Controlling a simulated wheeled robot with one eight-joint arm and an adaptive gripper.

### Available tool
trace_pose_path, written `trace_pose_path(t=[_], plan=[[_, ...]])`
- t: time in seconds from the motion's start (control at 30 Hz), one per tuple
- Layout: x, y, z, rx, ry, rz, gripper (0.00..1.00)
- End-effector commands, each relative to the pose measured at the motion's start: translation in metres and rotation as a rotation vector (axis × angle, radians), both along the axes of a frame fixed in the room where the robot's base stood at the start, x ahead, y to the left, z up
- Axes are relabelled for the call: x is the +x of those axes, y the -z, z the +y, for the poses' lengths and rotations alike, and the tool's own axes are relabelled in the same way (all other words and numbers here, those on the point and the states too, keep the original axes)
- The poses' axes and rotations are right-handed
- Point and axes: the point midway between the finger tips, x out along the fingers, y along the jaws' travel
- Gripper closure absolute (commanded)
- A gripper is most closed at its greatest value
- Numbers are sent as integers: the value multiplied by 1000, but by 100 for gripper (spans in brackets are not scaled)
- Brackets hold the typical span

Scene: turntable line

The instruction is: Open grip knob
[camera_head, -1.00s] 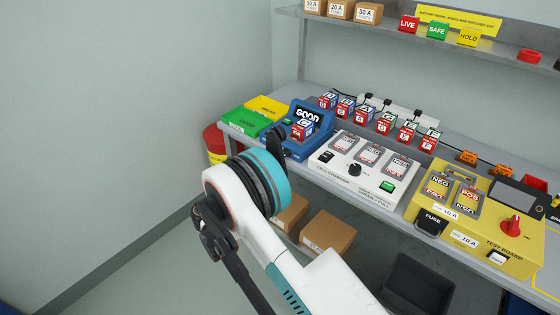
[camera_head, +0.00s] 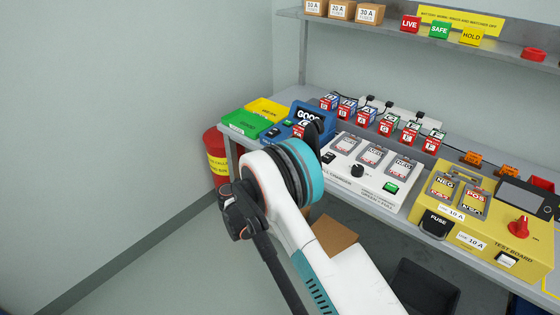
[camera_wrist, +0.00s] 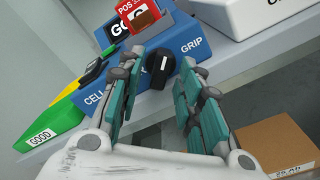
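The grip knob (camera_wrist: 160,68) is a black rotary knob with a white pointer line. It sits on the front of the blue cell tester (camera_wrist: 188,42), beside the printed word GRIP. In the wrist view my gripper (camera_wrist: 162,72) is open, with one teal-and-grey finger on each side of the knob. I cannot tell whether the fingertips touch it. A red cell marked POS (camera_wrist: 145,17) stands in the tester's top. In the head view the blue tester (camera_head: 278,131) is at the bench's left end, partly hidden by my arm, and the knob is hidden.
Green (camera_head: 243,123) and yellow (camera_head: 268,107) trays lie left of the tester. The white cell charger (camera_head: 340,171) is close on its right, then the yellow test board (camera_head: 480,245). Cardboard boxes (camera_wrist: 275,147) are below the bench edge. A red drum (camera_head: 215,150) stands at its left end.

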Motion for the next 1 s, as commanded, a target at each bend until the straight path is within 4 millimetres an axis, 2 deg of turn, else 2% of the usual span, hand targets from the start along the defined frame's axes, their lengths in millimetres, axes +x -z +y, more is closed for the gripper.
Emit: trace_pose_path(t=[0.03, 0.1, 0.13, 0.57, 1.0], plan=[[0, 0, 0, 0, 0, 0, 82], [0, 0, 0, 0, 0, 0, 98], [0, 0, 0, 0, 0, 0, 100], [0, 0, 0, -35, 0, 28, 100], [-1, 1, -1, -285, 0, 223, 100]])
